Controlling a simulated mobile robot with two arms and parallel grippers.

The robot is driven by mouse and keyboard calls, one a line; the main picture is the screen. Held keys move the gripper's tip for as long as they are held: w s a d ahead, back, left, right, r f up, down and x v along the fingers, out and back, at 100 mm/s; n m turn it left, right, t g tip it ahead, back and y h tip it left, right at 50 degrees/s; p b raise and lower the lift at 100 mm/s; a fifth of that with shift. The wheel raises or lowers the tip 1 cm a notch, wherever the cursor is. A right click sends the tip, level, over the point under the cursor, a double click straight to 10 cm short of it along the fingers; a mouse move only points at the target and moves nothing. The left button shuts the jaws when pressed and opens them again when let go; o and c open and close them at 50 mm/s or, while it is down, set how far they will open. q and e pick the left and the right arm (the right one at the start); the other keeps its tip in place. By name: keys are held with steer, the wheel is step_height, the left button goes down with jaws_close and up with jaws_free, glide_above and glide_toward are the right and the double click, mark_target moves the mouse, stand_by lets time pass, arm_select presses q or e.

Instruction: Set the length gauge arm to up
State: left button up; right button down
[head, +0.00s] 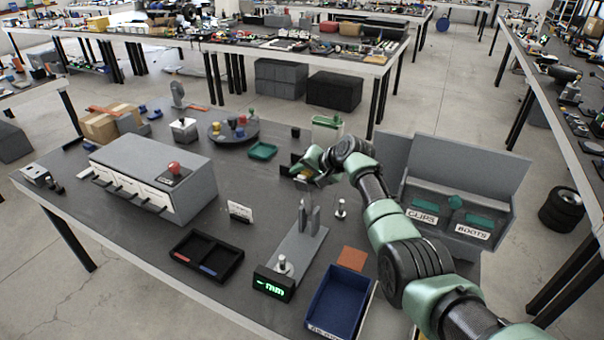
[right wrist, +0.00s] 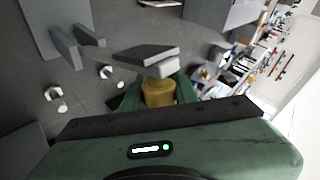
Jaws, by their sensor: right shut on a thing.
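The length gauge (head: 300,250) is a grey plate on the table, left of my right arm. Two grey upright jaws (head: 309,218) stand close together at its far end. A black display (head: 273,284) with green "mm" text and a silver knob (head: 282,266) are at its near end. The jaws also show at the upper left of the right wrist view (right wrist: 77,42). My right gripper (head: 304,172) is beyond the gauge, apart from it, shut on a brass-yellow cylindrical piece (right wrist: 159,92). A grey slab shows just past that piece. My left gripper is out of view.
A blue bin (head: 338,302) and black tray (head: 207,256) flank the gauge. A silver post (head: 341,209) stands right of the jaws. A grey drawer cabinet (head: 150,175) is at left; the labelled CLIPS and BOOTS bins (head: 455,215) are behind my right arm. A green tray (head: 263,150) lies near the gripper.

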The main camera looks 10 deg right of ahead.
steer(key=c, duration=1.1)
jaws_free()
steer(key=v, duration=0.7)
steer(key=shift+s+d+r+b, duration=0.2)
steer(key=shift+r+b, duration=0.05)
steer(key=shift+b, duration=0.05)
steer(key=shift+f, duration=0.1)
